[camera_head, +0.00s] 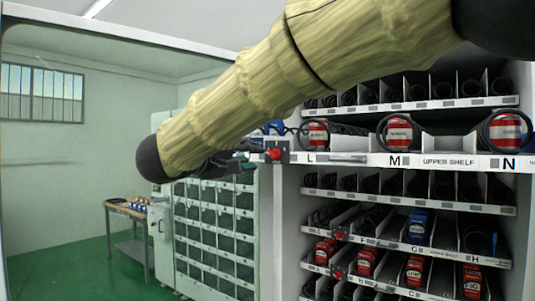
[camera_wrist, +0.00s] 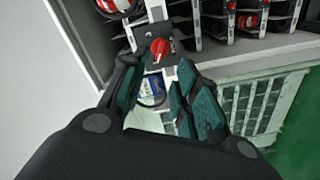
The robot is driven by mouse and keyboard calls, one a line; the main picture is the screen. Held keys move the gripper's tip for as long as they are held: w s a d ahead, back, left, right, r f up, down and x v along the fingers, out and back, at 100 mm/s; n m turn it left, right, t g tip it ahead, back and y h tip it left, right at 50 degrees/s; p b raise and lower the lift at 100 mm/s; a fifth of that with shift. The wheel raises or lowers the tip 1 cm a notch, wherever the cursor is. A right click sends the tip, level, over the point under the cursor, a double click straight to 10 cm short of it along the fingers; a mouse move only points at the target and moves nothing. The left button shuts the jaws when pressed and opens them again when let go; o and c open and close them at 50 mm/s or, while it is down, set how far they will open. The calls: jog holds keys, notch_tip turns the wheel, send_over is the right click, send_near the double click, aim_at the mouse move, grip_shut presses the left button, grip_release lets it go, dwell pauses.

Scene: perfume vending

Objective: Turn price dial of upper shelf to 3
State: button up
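The red price dial (camera_head: 275,154) sits on a grey plate at the left end of the shelf marked UPPER SHELF (camera_head: 440,162). In the wrist view the red dial (camera_wrist: 159,47) shows just beyond the gap between my fingertips, with its plate around it. My gripper (camera_wrist: 157,68) is open, with dark teal pads on both fingers and no object held. In the head view my gripper (camera_head: 245,165) is just left of the dial, partly hidden by my arm. I cannot tell whether the fingers touch the dial, and its number is not readable.
Red and white cans (camera_head: 398,133) stand in black coils on the upper shelf. Lower shelves hold red and blue items, with smaller red dials (camera_head: 340,235) at their left ends. A glass-fronted cabinet (camera_head: 215,235) and a small table (camera_head: 128,212) stand left. Green floor is open there.

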aim_at(269, 154)
jog(key=p+x, duration=0.1)
jog(key=x, duration=0.7)
jog(key=shift+w+d+p, duration=0.15)
jog(key=shift+d+p, duration=0.05)
jog(key=shift+p, duration=0.15)
grip_shut()
